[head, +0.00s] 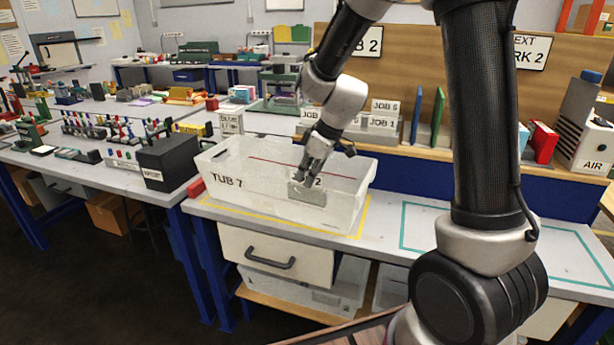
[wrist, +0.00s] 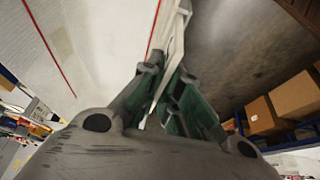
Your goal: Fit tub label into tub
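The tub (head: 235,165) is a large translucent white box on the bench, marked TUB 7 on its front left, with a red line along its wall. A grey-green holder (head: 307,195) sits on its front wall. My gripper (head: 309,176) points down at this holder. The tub label (head: 318,183) is a white card with a 2 showing; a finger hides its left part. In the wrist view, my gripper (wrist: 163,80) has its green-padded fingers close on the label (wrist: 158,92), seen as a thin white strip by the tub rim (wrist: 172,40). How deep the label sits is hidden.
A yellow outline (head: 280,220) surrounds the tub's place, and a teal outline (head: 420,205) marks clear bench to the right. A black box (head: 168,163) stands left of the tub. Job signs (head: 383,114) stand behind it. A drawer (head: 275,255) is below.

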